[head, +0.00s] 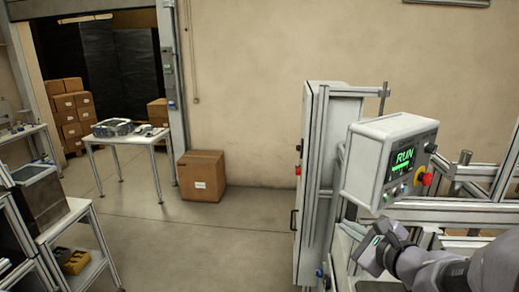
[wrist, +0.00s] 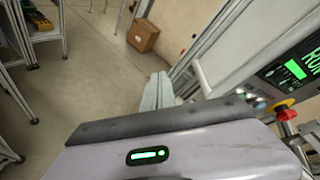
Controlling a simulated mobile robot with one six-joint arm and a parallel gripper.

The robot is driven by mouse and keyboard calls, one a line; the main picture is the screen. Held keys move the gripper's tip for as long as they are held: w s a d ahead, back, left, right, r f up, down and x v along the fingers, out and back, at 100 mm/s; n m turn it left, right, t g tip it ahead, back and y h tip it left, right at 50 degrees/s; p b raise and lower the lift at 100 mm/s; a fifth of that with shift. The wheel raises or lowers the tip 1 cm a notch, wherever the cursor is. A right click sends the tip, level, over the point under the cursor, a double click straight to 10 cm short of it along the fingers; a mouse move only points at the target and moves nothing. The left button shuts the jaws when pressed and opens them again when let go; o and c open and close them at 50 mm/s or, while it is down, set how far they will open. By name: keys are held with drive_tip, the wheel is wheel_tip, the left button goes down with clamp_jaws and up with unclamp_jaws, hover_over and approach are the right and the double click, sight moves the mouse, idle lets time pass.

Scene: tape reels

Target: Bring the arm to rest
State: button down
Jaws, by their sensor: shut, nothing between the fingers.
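My gripper (wrist: 157,92) shows in the wrist view with its two pale fingers together and nothing between them. The fingers point out over open floor. A green light is lit on its grey body. In the head view my arm (head: 440,268) reaches in from the lower right, and its wrist end is beside the machine frame, below the control box (head: 385,160). The fingertips are hard to make out in the head view. The control box screen reads RUN in green, and a red knob (head: 426,179) sits on its right side.
A grey cabinet (head: 312,190) and aluminium machine frame stand close to my arm. A cardboard box (head: 201,175) is by the wall. A table (head: 130,138) with a metal part stands back left, and a shelf unit (head: 75,215) at left. The middle floor is clear.

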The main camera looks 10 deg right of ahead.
drive_tip(key=s+a+f+n+g+y+b, duration=0.2)
drive_tip(key=s+a+f+n+g+b, duration=0.1)
drive_tip(key=s+a+f+n+b, duration=0.55)
drive_tip(key=s+a+f+n+g+y+b, duration=0.25)
drive_tip(key=s+a+f+n+b, duration=0.3)
drive_tip(key=a+f, duration=0.5)
drive_tip(key=s+d+f+n+g+h+b, duration=0.1)
drive_tip(key=s+f+n+g+h+b, duration=0.1)
drive_tip(key=s+f+n+h+b, duration=0.2)
drive_tip(key=s+f+n+b, duration=0.3)
drive_tip(key=s+f+b, duration=0.3)
drive_tip(key=shift+d+f+g+h, duration=0.25)
drive_tip(key=shift+f+g+h, duration=0.1)
drive_tip(key=shift+s, duration=0.1)
